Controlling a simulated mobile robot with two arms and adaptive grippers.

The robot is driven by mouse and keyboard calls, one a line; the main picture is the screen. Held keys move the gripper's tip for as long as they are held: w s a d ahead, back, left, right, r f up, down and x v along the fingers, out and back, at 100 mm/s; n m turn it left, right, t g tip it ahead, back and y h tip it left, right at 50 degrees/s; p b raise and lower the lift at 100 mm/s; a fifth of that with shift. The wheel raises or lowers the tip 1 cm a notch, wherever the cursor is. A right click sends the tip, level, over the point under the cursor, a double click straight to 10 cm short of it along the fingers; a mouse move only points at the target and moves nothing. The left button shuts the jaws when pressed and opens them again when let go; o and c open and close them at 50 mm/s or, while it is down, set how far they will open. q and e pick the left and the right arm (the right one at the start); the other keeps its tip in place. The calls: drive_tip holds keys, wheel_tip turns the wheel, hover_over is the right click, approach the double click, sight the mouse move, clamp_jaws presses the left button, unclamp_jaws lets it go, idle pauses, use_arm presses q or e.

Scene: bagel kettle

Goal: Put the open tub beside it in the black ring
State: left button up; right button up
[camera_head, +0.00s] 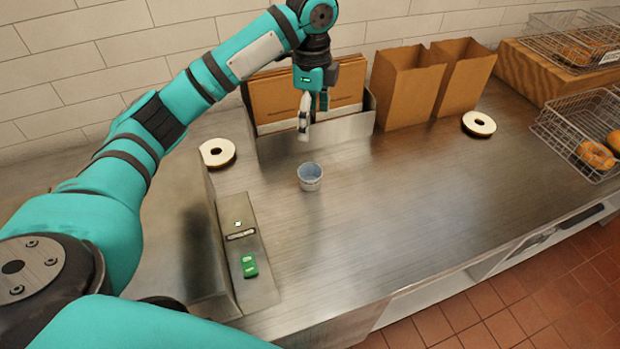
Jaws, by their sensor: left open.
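The open tub (310,178) is small, round and pale blue-white. It stands upright on the steel counter, its open top showing. My left gripper (304,136) points down above and just behind the tub in the picture; it is open, empty and apart from the tub. Two round pieces with white tops, dark edges and dark centres lie on the counter: a left ring (217,153) left of the tub, and a right ring (478,124) farther off at the right. I cannot tell which is the black ring. My right gripper is not in view.
Behind the tub stands a metal holder (345,130) with brown cardboard sheets. Two brown paper bags (407,88) stand beside it. Wire baskets (570,140) with bagels are at the right. A metal panel with a green switch (249,266) is at the left.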

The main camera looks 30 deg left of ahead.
use_arm(q)
drive_tip(key=m, duration=0.1)
drive_tip(key=p, duration=0.2)
hover_over(310, 173)
drive_tip(key=s+d, duration=0.1)
drive_tip(key=s, duration=0.1)
drive_tip(key=shift+m, duration=0.3)
drive_tip(key=f, duration=1.1)
drive_tip(key=shift+w+f, duration=0.25)
drive_tip(key=shift+f, duration=0.1)
drive_tip(key=f, duration=0.1)
drive_tip(key=f+p, duration=0.2)
drive_tip(key=f, duration=0.1)
drive_tip(key=shift+s+f, duration=0.1)
drive_tip(key=shift+s, duration=0.2)
drive_tip(key=shift+f, duration=0.55)
drive_tip(key=c, duration=0.9)
drive_tip(key=shift+c, duration=0.5)
